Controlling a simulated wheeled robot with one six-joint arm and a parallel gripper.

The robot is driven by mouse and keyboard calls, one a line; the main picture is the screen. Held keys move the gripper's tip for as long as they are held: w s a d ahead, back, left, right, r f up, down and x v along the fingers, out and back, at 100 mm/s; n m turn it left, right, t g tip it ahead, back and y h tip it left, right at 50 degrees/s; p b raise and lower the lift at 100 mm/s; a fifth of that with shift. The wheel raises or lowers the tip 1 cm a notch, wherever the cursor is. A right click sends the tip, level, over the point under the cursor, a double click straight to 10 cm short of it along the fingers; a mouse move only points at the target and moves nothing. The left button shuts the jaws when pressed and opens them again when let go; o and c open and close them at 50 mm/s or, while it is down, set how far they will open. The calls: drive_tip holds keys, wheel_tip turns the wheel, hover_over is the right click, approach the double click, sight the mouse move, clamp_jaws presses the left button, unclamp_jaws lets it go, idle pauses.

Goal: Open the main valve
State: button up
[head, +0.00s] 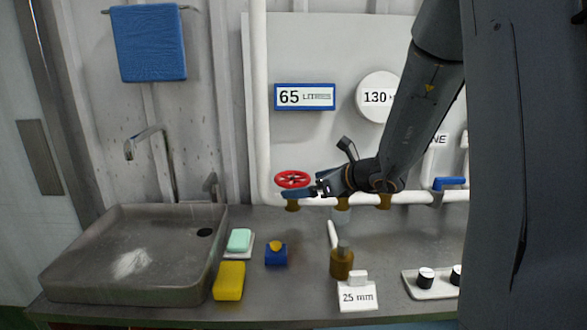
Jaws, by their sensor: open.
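A red handwheel valve (293,179) sits on the white pipe along the back wall, above a brass fitting (292,205). A blue lever handle (449,183) is on the same pipe further right. My gripper (308,189) is open and reaches in from the right, close beside the red wheel. One dark finger shows just below and in front of the wheel's rim. I cannot tell whether it touches the rim. The other finger is hard to make out. Part of the pipe is hidden behind my gripper and arm.
A grey sink (75,288) with a tap (150,150) is at left. The counter holds a yellow sponge (229,281), green soap (239,240), a blue item (276,255), a brown bottle (342,264) and a "25 mm" card (357,297). A "65 litres" sign (305,97) hangs above.

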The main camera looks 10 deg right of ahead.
sight(293, 177)
drive_tip(key=shift+m+t+h, duration=0.3)
drive_tip(key=shift+m+t, duration=0.2)
drive_tip(key=shift+m, duration=0.3)
drive_tip(key=shift+w+a+f+p, duration=0.2)
drive_tip(key=shift+w+f+p, duration=0.15)
drive_tip(key=shift+w, duration=1.1)
drive_tip(key=shift+w+a+f+p, duration=0.2)
drive_tip(key=shift+w+p, duration=0.3)
drive_tip(key=shift+w, duration=1)
drive_tip(key=shift+w+a+f+p, duration=0.2)
drive_tip(key=shift+w+f+p, duration=0.15)
drive_tip(key=shift+w, duration=1.1)
drive_tip(key=shift+r, duration=0.1)
drive_tip(key=c, duration=0.8)
